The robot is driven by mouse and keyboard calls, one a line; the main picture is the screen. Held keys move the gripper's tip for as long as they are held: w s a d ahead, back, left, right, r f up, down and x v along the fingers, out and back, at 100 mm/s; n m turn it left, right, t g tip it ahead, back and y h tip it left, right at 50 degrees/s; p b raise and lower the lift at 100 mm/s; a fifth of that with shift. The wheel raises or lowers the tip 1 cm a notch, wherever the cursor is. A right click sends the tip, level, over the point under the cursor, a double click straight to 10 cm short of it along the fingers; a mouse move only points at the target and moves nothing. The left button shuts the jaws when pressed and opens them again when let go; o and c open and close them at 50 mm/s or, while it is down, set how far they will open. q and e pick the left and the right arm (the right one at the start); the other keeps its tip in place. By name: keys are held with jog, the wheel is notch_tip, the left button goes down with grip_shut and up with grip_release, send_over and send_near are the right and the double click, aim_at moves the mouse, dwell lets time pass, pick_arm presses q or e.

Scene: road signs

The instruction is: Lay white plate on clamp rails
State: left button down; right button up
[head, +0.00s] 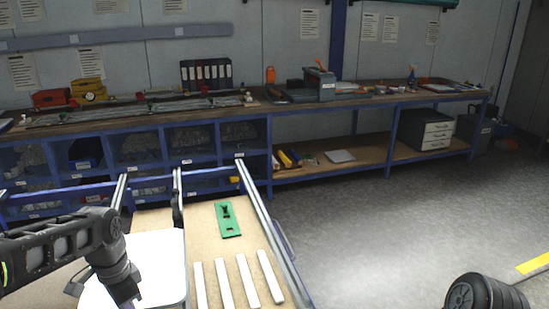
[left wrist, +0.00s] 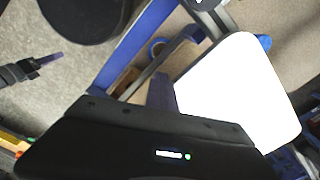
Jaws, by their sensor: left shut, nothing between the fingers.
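The white plate (head: 165,262) lies flat at the lower left of the head view and is bright in the left wrist view (left wrist: 240,95). It covers the near stretch of the left clamp rail (head: 119,192) and the middle clamp rail (head: 178,182); whether it touches them I cannot tell. My left gripper (head: 126,302) is shut and empty, over the plate in the head view. Its fingers (left wrist: 162,92) show at the plate's left edge in the wrist view. What looks like my right gripper (left wrist: 48,60) is small at the wrist view's left, away from the plate.
A green part (head: 228,219) and several pale strips (head: 223,284) lie on the bench board right of the plate. A metal rail (head: 262,227) runs along the bench's right side. A long workbench (head: 340,98) stands behind.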

pick_arm(q)
jog(key=shift+w, duration=0.2)
jog(key=shift+s, duration=0.1)
jog(key=shift+s+d+b, duration=0.15)
jog(key=shift+s+d, duration=0.1)
jog(key=shift+s, duration=0.4)
jog(key=shift+s+d+b, duration=0.15)
jog(key=shift+s+d, duration=0.05)
jog(key=shift+s, duration=0.45)
notch_tip(320, 180, up, 8)
jog(key=p, duration=0.6)
